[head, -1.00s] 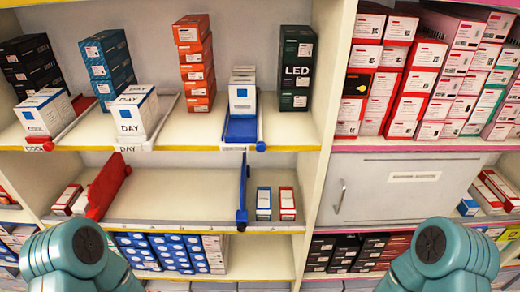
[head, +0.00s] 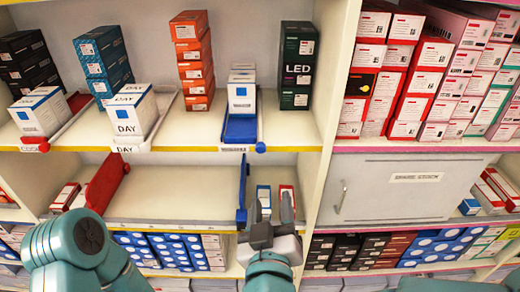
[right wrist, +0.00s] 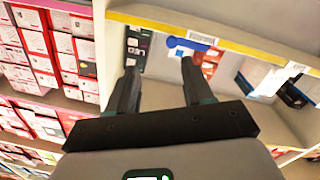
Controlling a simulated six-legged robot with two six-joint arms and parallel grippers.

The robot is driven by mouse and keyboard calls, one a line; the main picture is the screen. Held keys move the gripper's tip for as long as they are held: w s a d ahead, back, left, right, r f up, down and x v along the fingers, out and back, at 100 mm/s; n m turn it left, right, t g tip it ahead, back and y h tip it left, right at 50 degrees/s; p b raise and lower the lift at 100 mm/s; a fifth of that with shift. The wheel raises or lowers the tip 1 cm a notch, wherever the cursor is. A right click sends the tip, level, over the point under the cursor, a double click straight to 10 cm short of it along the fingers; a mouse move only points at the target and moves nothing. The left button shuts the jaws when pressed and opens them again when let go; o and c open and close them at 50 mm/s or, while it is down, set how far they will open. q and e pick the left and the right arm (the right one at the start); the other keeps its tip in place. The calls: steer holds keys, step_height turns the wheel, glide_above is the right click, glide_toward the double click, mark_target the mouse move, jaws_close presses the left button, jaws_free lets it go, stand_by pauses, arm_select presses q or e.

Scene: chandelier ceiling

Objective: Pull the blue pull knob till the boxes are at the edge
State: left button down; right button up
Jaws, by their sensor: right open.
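The blue pull knob (head: 261,147) sits at the front right of a blue tray (head: 240,131) on the upper shelf, by the yellow shelf edge. White boxes (head: 241,98) with blue marks stand in a row on this tray, set back from its front. My right gripper (head: 270,202) is open and empty, below the knob and in front of the lower shelf. In the right wrist view the knob (right wrist: 202,39) shows just past the right-hand finger, apart from both fingers. The left arm is at lower left; its gripper is out of view.
A red divider (head: 105,182) and a blue divider (head: 242,190) stand on the lower shelf. DAY boxes (head: 130,112) stand on a white tray left of the blue tray. Dark LED boxes (head: 297,65) stand to its right, beside the upright panel (head: 335,90).

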steer(key=s+a+r, duration=0.1)
steer(key=a, duration=0.1)
steer(key=y+p, duration=0.1)
steer(key=p, duration=0.3)
glide_toward(260, 150)
steer(key=w, duration=0.8)
steer(key=shift+w+d+f, duration=0.1)
steer(key=shift+w, duration=0.45)
jaws_close()
